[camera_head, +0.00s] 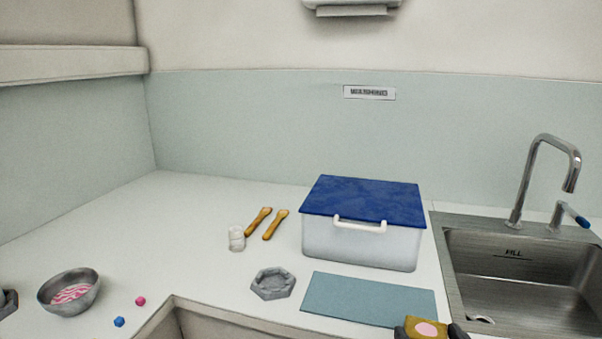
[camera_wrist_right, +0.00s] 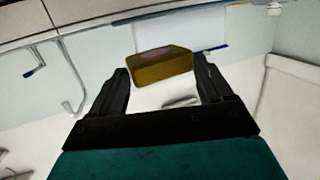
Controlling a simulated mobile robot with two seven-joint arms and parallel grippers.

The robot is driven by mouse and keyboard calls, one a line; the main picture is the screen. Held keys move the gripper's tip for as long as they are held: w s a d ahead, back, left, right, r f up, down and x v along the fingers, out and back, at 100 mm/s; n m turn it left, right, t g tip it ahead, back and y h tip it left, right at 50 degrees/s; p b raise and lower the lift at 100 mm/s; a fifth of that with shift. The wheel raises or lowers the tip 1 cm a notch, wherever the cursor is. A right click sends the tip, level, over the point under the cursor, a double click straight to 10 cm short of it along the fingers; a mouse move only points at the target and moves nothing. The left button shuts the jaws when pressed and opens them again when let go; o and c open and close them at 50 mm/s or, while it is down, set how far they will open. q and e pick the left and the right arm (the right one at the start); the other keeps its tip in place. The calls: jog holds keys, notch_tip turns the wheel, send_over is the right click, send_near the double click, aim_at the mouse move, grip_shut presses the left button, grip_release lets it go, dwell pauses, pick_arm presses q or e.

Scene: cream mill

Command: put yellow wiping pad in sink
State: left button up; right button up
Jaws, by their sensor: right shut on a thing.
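The yellow wiping pad (camera_head: 411,325) has a pink round patch on its face and shows at the bottom edge of the head view. My right gripper (camera_head: 430,330) is shut on it, with one dark finger at each side. In the right wrist view the pad (camera_wrist_right: 163,66) sits between the fingertips of my right gripper (camera_wrist_right: 163,75). The steel sink (camera_head: 475,265) is at the right of the head view, with its basin to the right of the pad. My left gripper is not in view.
A teal mat (camera_head: 365,297) lies just behind the pad. A white box with a blue lid (camera_head: 365,197) stands behind the mat. A faucet (camera_head: 525,180) rises behind the sink. A grey hexagonal dish (camera_head: 273,283), two wooden tools (camera_head: 275,224) and a metal bowl (camera_head: 60,287) are further left.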

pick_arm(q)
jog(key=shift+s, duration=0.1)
pick_arm(e)
jog(key=shift+s+f, duration=0.15)
jog(key=shift+s, duration=0.15)
notch_tip(320, 180, up, 17)
jog(key=n+y+b, duration=0.1)
jog(key=y+b, duration=0.1)
jog(key=b, duration=0.4)
send_over(387, 311)
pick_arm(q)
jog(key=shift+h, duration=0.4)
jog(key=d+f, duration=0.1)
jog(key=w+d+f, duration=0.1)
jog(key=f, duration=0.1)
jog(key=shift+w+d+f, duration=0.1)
pick_arm(e)
notch_tip(387, 311, down, 15)
jog(key=b, duration=0.5)
jog(key=shift+f, duration=0.2)
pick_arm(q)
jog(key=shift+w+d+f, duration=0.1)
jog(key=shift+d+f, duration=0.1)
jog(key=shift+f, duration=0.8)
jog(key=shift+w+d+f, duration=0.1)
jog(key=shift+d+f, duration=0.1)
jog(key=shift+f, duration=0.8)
pick_arm(e)
jog(key=shift+f, duration=2.1)
jog(key=shift+f, duration=0.1)
